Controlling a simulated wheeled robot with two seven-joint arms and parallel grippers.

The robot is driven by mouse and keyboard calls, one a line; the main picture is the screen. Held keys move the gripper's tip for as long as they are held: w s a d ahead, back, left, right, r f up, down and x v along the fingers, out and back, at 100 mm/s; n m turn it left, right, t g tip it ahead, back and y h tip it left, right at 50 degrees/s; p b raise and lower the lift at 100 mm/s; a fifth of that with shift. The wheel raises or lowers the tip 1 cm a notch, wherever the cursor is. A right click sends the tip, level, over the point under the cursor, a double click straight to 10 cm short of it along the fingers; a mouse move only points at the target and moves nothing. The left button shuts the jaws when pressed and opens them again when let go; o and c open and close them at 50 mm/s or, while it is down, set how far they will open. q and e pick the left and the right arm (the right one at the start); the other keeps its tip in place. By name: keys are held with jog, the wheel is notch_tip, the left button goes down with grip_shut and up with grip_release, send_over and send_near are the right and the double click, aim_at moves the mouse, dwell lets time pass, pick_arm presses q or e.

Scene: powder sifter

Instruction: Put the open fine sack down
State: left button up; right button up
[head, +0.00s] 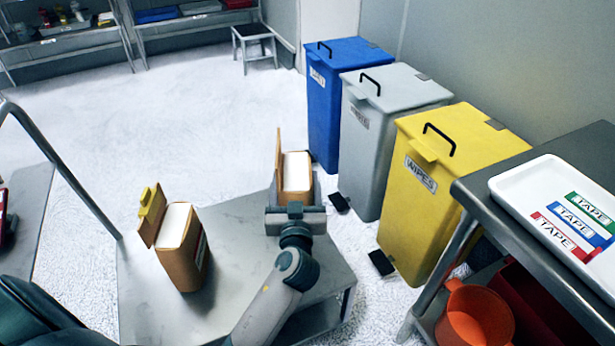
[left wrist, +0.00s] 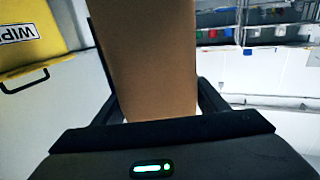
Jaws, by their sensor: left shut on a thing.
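My left gripper (head: 295,200) is shut on an open brown sack (head: 297,172), whose white contents show at the top and whose flap stands up at its left. The sack is upright over the back right part of the steel table (head: 240,225). The gripper hides its lower part, so I cannot tell whether it touches the top. In the left wrist view the sack's plain brown side (left wrist: 150,60) fills the gap between the fingers. A second open brown sack (head: 182,250), with a yellow clip on its flap, stands at the table's left. My right gripper is not in view.
Blue (head: 325,110), grey (head: 365,150) and yellow (head: 405,215) lidded bins stand behind and right of the table. A side table at the right holds a white tray (head: 510,190) of tape labels. An orange container (head: 475,315) is below. The steel table's middle is clear.

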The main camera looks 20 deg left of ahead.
pick_arm(q)
jog(key=s+a+f, duration=0.2)
jog(key=a+f, duration=0.1)
jog(key=a, duration=0.3)
jog(key=shift+a+f+b, duration=0.35)
jog(key=shift+f, duration=0.05)
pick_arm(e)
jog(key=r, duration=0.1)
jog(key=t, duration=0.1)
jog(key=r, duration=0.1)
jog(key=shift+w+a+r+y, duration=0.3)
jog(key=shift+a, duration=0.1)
pick_arm(q)
jog(key=shift+f, duration=0.1)
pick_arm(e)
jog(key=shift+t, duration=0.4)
pick_arm(q)
notch_tip(320, 180, down, 4)
jog(key=shift+r+b, duration=0.1)
jog(key=shift+b, duration=0.45)
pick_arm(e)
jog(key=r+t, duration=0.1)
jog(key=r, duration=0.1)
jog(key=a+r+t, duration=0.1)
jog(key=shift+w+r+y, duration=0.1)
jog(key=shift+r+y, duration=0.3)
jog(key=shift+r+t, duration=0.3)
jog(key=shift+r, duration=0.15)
